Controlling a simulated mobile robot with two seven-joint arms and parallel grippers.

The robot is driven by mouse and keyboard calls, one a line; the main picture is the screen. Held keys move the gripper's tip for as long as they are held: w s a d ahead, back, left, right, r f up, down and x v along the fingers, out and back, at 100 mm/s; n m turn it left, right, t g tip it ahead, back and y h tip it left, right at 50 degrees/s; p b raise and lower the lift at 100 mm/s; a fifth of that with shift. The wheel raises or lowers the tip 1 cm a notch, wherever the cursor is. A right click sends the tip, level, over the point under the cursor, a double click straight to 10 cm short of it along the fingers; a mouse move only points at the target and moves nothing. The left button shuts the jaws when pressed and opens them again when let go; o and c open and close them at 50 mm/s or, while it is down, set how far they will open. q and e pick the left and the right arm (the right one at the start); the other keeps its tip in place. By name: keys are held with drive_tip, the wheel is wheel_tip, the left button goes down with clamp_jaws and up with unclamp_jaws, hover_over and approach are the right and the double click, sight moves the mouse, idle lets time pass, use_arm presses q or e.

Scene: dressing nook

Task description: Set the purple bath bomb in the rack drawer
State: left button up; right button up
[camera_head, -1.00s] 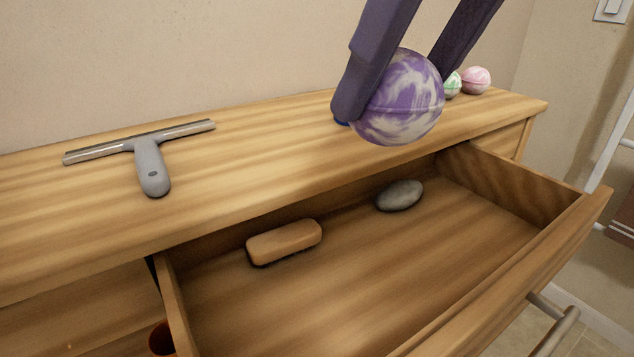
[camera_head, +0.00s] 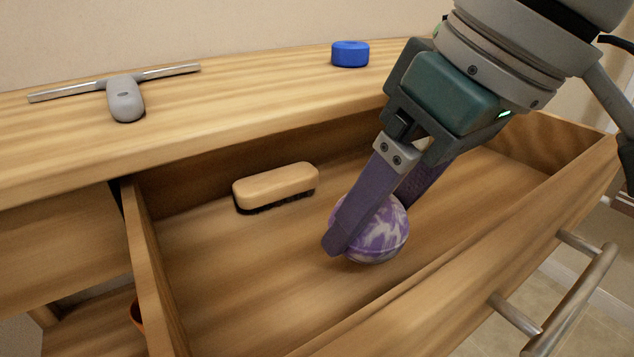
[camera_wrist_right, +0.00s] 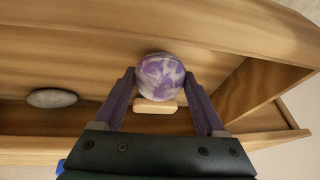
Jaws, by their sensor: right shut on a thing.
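The purple and white marbled bath bomb (camera_head: 384,236) is inside the open rack drawer (camera_head: 440,310), low over its floor. I cannot tell whether it touches the floor. My right gripper (camera_head: 368,222) reaches down into the drawer, with its purple fingers shut on the bath bomb from both sides. In the right wrist view the bath bomb (camera_wrist_right: 160,74) sits between the fingertips. My left gripper is not in view.
A tan brush (camera_head: 276,186) lies in the drawer, left of the bath bomb. A grey stone (camera_wrist_right: 52,98) is also in the drawer, hidden in the head view. A squeegee (camera_head: 125,98) and a blue round thing (camera_head: 350,54) are on the rack top.

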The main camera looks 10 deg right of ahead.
drive_tip(key=shift+f, duration=0.95)
drive_tip(key=o, duration=1.4)
drive_tip(key=shift+f, duration=0.1)
drive_tip(key=shift+o, duration=0.2)
drive_tip(key=shift+r, duration=0.2)
drive_tip(key=p+v, duration=0.4)
drive_tip(key=v, duration=0.8)
drive_tip(key=shift+p, duration=0.35)
